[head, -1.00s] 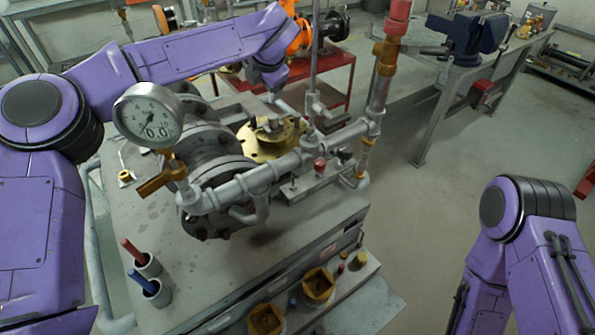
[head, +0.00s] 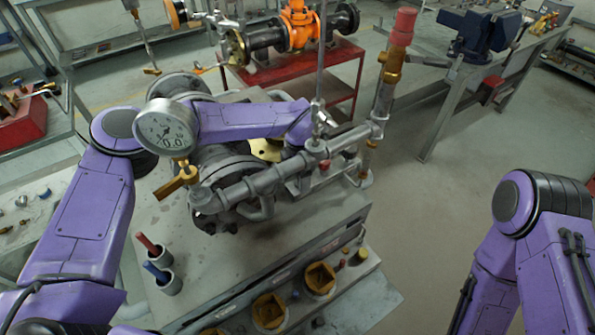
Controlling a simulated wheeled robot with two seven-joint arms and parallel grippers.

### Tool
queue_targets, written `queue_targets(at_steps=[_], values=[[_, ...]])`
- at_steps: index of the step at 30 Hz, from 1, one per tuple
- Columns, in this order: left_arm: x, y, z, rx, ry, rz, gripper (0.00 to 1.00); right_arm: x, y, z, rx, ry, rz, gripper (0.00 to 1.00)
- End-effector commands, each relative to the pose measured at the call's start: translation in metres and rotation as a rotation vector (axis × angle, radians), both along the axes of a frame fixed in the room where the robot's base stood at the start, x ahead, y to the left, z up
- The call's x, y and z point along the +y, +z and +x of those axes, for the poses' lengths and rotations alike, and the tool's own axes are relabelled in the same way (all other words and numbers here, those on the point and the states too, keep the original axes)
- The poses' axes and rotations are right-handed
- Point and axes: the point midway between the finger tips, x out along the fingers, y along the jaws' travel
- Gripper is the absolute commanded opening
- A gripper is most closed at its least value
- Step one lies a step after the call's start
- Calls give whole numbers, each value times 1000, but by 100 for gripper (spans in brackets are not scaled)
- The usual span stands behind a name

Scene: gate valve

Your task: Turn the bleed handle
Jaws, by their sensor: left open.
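A grey pipe run (head: 255,186) with fittings crosses in front of the large grey flanged valve (head: 222,160). A small grey lever-like fitting (head: 322,118) stands on this pipe by a thin upright rod. A brass lever (head: 176,182) sits under the round pressure gauge (head: 166,131), and a small red knob (head: 325,165) shows behind the pipe. I cannot tell for certain which is the bleed handle. My left gripper (head: 297,153) is open, pointing down behind the pipe near the brass flange (head: 265,150); its fingers are mostly hidden. My right gripper is out of view.
The valve stands on a grey bench (head: 180,240). Cups with red and blue handles (head: 158,265) are at its front left. A tall pipe with a red cap (head: 403,25) rises at the right. A red cart (head: 305,65) and vise bench (head: 480,50) stand behind.

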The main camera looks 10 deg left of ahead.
Motion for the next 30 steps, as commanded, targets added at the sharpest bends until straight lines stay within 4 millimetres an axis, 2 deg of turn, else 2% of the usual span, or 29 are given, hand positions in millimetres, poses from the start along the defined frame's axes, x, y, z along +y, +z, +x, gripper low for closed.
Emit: queue_targets(at_steps=[5, 6, 8, 9, 11, 13, 22, 30], values=[[1, -1, 0, 0, 2, 0, 73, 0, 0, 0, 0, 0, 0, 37], [1, 0, 0, 0, 2, 0, 67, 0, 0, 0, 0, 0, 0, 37], [1, 0, 0, 0, 2, 0, 47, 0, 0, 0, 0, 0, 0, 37], [1, 0, 0, 0, 2, 0, 34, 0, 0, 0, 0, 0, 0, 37], [1, 0, 0, -1, 2, 1, 17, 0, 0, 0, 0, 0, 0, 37], [6, 0, 0, -1, 4, 1, 18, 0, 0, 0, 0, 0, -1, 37], [2, 0, 1, -2, 51, 1, 18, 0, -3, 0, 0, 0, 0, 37], [2, -1, 1, -3, 227, -1, 18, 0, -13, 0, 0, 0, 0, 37]])
